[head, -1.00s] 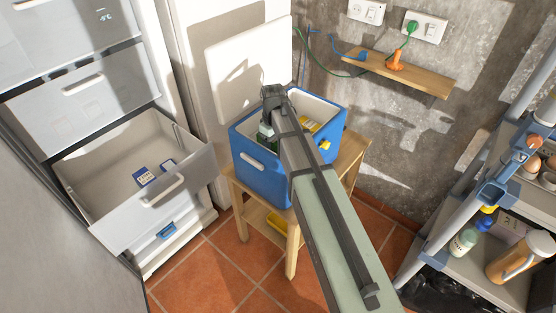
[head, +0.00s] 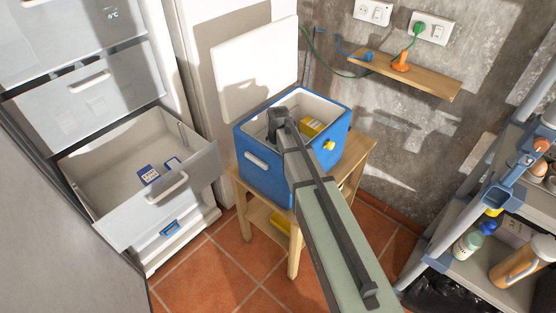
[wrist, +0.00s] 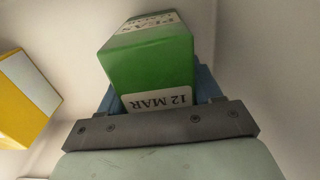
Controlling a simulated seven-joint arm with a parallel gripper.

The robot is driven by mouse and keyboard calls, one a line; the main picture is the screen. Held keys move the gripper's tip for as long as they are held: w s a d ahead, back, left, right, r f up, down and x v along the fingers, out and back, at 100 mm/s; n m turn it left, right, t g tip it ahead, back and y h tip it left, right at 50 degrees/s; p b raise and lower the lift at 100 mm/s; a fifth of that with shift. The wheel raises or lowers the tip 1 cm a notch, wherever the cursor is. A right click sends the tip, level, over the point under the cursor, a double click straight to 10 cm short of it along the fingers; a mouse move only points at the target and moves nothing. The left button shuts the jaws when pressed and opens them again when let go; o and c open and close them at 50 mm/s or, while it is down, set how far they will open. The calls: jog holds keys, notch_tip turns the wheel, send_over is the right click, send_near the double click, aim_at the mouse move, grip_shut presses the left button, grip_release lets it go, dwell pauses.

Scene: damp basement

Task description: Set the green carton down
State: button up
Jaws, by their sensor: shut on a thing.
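My gripper (wrist: 155,92) is shut on the green carton (wrist: 150,62), with a blue finger on each side of it. The carton has white labels reading "PEAS" and "12 MAR". In the head view my gripper (head: 276,124) reaches down inside the blue cooler box (head: 262,178), towards its left side. My arm hides the carton there. A yellow carton (head: 311,127) lies in the cooler to the right of my gripper; in the wrist view the yellow-and-white carton (wrist: 28,97) is at the left, apart from the green one. I cannot tell whether the green carton touches the cooler floor.
The cooler stands on a wooden stand (head: 358,160), its white lid (head: 254,72) raised behind. An open freezer drawer (head: 105,185) at left holds a blue-and-white pack (head: 149,174). A wall shelf (head: 420,78) and a rack (head: 455,265) are at right.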

jog(key=shift+f, duration=0.15)
jog(key=o, duration=1.3)
notch_tip(320, 180, up, 12)
jog(key=shift+r, duration=0.15)
